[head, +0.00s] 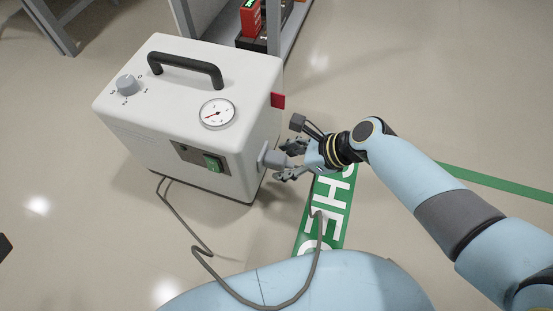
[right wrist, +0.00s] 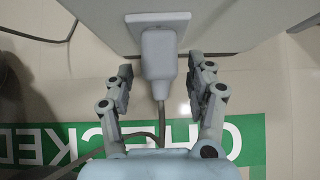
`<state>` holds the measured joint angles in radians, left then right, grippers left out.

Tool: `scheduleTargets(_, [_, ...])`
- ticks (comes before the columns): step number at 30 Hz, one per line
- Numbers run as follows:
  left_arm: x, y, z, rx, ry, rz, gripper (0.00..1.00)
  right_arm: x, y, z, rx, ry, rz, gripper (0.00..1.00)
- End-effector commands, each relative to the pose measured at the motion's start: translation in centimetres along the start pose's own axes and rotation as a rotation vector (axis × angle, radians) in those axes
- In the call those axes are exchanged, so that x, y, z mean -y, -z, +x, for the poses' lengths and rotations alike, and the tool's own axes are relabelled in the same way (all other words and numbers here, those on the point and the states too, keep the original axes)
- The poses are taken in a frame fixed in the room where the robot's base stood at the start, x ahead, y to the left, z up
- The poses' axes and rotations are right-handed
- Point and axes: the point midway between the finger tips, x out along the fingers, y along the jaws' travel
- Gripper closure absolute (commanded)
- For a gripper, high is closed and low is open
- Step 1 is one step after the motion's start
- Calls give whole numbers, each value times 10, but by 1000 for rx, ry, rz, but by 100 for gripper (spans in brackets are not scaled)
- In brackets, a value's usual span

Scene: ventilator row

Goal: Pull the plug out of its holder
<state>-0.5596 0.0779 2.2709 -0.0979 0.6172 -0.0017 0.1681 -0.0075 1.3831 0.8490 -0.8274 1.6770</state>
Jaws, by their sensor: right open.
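The plug (right wrist: 159,55) is a light grey body seated in a square grey holder (right wrist: 157,18) on the side of the white ventilator (head: 180,100). In the head view the plug (head: 272,158) sticks out from the machine's right side. My right gripper (right wrist: 160,85) is open, with one finger on each side of the plug and a gap to both. In the head view the right gripper (head: 287,160) is beside the machine at the plug. A grey cable (right wrist: 160,118) runs from the plug between the fingers. My left gripper is not in view.
The cable (head: 190,232) loops across the floor in front of the machine. A green floor strip with white letters (head: 325,215) lies below my right gripper. A shelf with a red box (head: 250,18) stands behind. A red tab (head: 278,100) projects from the machine's side.

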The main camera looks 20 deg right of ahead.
Motion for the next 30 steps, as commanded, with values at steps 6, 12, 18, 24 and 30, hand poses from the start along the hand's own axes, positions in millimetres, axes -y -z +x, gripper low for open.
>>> scheduleTargets(6, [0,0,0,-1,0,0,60,0,0,0,0,0,0,44])
scheduleTargets(12, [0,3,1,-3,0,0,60,0,-1,-1,1,1,0,44])
scheduleTargets(18, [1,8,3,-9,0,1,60,0,-1,-1,1,1,0,44])
scheduleTargets(24, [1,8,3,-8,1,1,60,0,0,0,0,0,0,44])
scheduleTargets(30, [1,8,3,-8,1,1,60,0,0,0,0,0,0,64])
